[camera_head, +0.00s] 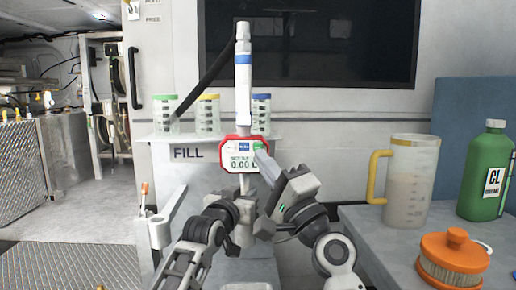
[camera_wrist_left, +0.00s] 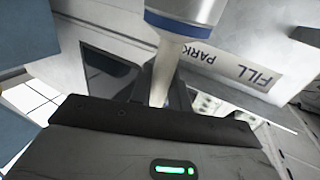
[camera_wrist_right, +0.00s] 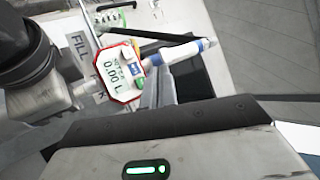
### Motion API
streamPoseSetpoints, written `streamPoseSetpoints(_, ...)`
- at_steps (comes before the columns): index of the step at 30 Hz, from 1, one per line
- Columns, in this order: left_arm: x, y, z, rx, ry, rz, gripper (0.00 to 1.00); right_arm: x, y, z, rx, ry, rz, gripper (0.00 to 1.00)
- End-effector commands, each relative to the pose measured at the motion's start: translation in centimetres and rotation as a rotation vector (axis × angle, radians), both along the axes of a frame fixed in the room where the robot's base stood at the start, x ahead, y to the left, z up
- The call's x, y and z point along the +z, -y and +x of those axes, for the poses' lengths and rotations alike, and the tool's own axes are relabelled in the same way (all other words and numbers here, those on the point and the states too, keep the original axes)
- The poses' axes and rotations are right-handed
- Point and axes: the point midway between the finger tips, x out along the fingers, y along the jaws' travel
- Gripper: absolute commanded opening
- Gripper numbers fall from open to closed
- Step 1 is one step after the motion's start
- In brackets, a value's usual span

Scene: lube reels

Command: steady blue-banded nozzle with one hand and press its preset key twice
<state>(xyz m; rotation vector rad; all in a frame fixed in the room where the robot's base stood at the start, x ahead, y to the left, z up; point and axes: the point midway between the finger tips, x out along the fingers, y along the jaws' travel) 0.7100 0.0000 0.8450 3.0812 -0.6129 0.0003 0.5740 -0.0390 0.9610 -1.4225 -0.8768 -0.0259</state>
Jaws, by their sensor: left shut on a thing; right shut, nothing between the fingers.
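The blue-banded nozzle (camera_head: 242,85) stands upright, white with a blue band near its top. Its red-framed meter (camera_head: 225,157) reads 0.00 L, with a white, a blue and a green key above the display. My left gripper (camera_head: 244,207) is shut on the nozzle's lower part, below the meter. The nozzle also shows in the left wrist view (camera_wrist_left: 165,70). My right gripper (camera_head: 261,158) is shut and empty, its tips at the meter's right side by the green key (camera_head: 259,146). The meter also shows in the right wrist view (camera_wrist_right: 116,78); I cannot tell whether the tips touch it.
A FILL shelf (camera_head: 188,153) behind holds clear cups with green (camera_head: 166,115), yellow (camera_head: 208,112) and blue (camera_head: 261,112) lids. On the right bench stand a yellow-handled jug (camera_head: 408,190), a green bottle (camera_head: 487,172) and an orange filter (camera_head: 452,262).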

Motion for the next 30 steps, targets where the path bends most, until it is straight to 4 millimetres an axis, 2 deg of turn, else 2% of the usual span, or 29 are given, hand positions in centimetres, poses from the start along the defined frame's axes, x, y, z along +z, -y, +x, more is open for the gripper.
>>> streamPoseSetpoints(6, -0.1, 0.0, 0.0, 0.0, -0.003, 0.001, 0.0, 0.0, 0.0, 3.2, 0.0, -0.001, -0.001, 0.0)
streamPoseSetpoints(12, -0.1, 0.0, 0.0, 0.0, -0.003, 0.001, 0.0, 0.0, 0.0, 4.9, 0.001, 0.001, -0.002, 0.0)
streamPoseSetpoints(30, -0.1, 0.0, 0.0, 0.001, -0.003, 0.001, 0.0, 0.0, 0.0, 5.5, -0.001, 0.0, -0.001, 0.0)
